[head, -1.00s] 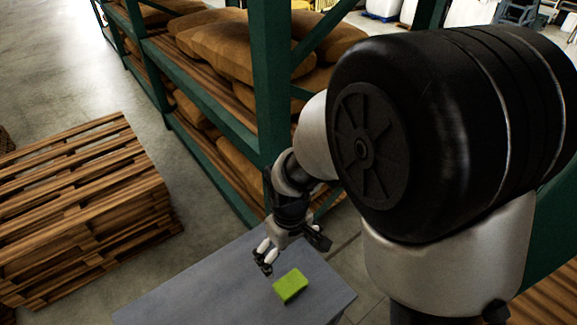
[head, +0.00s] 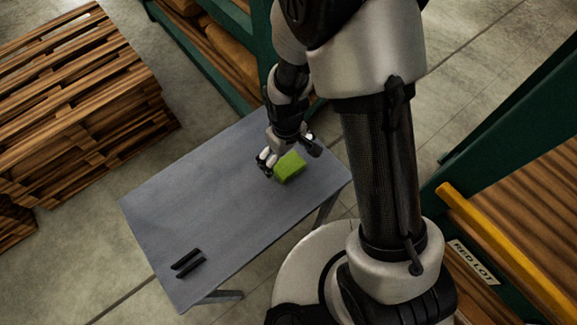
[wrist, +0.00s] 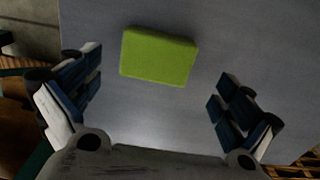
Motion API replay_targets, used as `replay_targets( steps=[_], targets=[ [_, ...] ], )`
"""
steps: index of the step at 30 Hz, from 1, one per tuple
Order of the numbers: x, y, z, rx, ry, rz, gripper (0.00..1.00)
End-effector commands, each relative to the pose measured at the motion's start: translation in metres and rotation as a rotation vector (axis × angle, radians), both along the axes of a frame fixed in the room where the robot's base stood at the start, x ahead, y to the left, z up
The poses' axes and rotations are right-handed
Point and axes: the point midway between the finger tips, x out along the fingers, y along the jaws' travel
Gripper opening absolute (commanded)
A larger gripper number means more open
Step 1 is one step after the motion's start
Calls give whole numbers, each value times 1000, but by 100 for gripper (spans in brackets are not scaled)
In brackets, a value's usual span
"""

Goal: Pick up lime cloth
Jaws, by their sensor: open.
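The lime cloth (head: 289,167) is a small folded block lying on the grey table (head: 200,205), near its right end. In the wrist view the cloth (wrist: 158,56) lies ahead of my gripper (wrist: 157,98), toward the top of the picture and between the lines of the two fingers. My gripper (head: 272,160) is beside the cloth in the head view, at its left and rear side. The fingers are spread wide with nothing between them. I cannot tell the exact height of the fingertips above the table.
Two short black bars (head: 188,263) lie at the table's near left end. The middle of the table is clear. Stacked wooden pallets (head: 85,105) stand at the left. A green rack (head: 225,75) with brown sacks is behind the table, and a yellow bar (head: 508,258) is at the right.

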Motion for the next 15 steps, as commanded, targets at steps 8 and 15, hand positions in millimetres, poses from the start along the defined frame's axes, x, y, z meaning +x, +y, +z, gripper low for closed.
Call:
replay_targets(
  steps=[8, 15],
  targets=[
    [-1, -5, -42, -1, 4, 0, 98],
    [0, -5, -47, 0, 0, 0, 98]
  ],
)
